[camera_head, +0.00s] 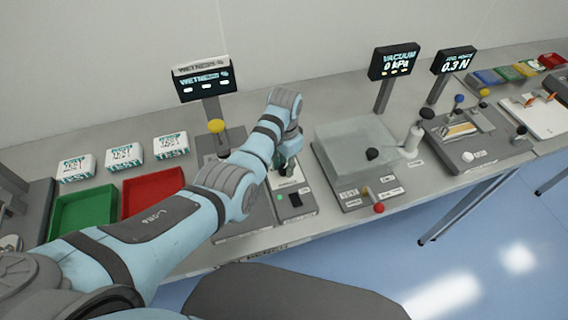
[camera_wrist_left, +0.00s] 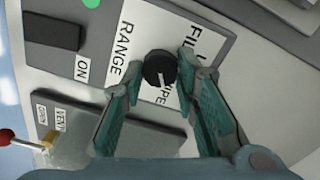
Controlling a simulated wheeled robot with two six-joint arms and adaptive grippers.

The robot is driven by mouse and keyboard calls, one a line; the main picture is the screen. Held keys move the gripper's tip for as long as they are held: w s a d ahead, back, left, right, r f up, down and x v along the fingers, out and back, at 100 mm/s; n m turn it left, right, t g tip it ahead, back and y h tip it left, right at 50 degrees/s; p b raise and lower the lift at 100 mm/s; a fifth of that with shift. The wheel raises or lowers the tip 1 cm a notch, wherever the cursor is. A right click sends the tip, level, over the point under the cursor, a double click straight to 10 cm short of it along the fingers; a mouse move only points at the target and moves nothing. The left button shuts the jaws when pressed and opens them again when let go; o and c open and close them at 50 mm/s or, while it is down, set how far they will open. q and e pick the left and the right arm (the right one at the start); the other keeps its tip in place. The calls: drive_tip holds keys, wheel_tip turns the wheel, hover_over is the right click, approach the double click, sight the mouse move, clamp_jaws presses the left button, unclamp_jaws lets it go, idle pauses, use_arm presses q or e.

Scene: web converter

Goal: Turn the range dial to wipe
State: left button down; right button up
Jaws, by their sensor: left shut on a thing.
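In the left wrist view the mark points down in the picture, toward the partly hidden word WIPE. The words RANGE and FIL, partly covered, are also printed on the panel. My left gripper (camera_wrist_left: 158,74) is shut on the dial, one finger on each side of it. In the head view my left gripper (camera_head: 288,170) is over the small instrument (camera_head: 297,204), and my arm and gripper hide the dial. My right gripper is not in view.
A black switch (camera_wrist_left: 52,34) marked ON sits on the same panel. Right of the instrument stands a vacuum plate (camera_head: 350,140) with a red-knobbed lever (camera_head: 379,208). A green tray (camera_head: 82,213) and a red tray (camera_head: 152,190) lie to the left. A wetness display (camera_head: 203,80) stands behind.

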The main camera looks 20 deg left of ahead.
sight(285, 167)
use_arm(q)
drive_tip(key=shift+m, duration=0.4)
drive_tip(key=c, duration=1.2)
unclamp_jaws()
drive_tip(key=shift+c, duration=0.2)
wheel_tip(285, 167, up, 8)
drive_tip(key=shift+f, duration=0.2)
